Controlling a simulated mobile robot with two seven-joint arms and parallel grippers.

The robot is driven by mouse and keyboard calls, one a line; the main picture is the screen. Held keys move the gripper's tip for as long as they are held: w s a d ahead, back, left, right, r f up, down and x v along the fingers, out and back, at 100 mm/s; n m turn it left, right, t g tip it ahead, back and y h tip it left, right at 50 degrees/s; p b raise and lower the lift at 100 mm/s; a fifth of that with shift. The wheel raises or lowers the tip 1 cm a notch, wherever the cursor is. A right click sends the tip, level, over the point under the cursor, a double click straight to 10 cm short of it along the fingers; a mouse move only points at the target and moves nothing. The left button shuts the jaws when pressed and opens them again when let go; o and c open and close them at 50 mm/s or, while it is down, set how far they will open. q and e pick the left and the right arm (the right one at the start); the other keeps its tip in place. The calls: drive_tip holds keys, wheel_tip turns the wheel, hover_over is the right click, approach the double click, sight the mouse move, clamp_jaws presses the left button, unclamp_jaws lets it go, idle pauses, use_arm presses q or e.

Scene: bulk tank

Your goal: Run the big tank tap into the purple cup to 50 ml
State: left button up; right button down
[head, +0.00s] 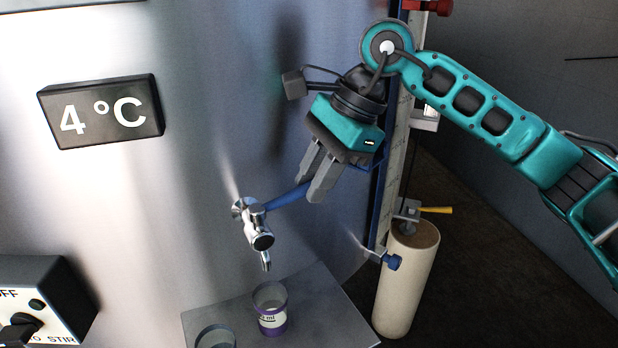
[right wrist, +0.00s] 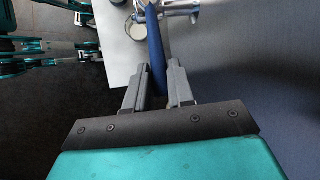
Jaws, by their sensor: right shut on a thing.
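The tap (head: 255,225) is chrome, juts from the big steel tank (head: 200,130) and has a long blue lever (head: 287,198) reaching out to the right. My right gripper (head: 316,188) is shut on the lever's outer part. The lever also shows between its fingers in the right wrist view (right wrist: 154,45). The purple cup (head: 271,312), clear with purple bands and an ml label, stands upright below the spout. No stream shows between spout and cup. The cup's inside looks pale in the right wrist view (right wrist: 137,31); its level cannot be read. My left gripper is out of view.
The cup stands on a grey shelf (head: 325,310). Another round vessel (head: 215,338) is partly cut off at the bottom edge. A stir switch box (head: 45,300) is at lower left and a 4 °C display (head: 102,112) above. A cream cylinder (head: 405,285) stands right.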

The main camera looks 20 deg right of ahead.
drive_tip(key=shift+f, duration=0.25)
drive_tip(key=c, duration=1.1)
unclamp_jaws()
drive_tip(key=shift+w, duration=0.1)
drive_tip(key=shift+c, duration=0.2)
drive_tip(key=shift+o, duration=0.9)
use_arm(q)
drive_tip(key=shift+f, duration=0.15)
use_arm(e)
drive_tip(key=shift+r, duration=0.1)
use_arm(q)
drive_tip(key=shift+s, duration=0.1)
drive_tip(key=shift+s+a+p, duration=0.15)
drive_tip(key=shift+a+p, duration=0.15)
drive_tip(key=shift+p, duration=0.3)
use_arm(e)
drive_tip(key=v, duration=1.3)
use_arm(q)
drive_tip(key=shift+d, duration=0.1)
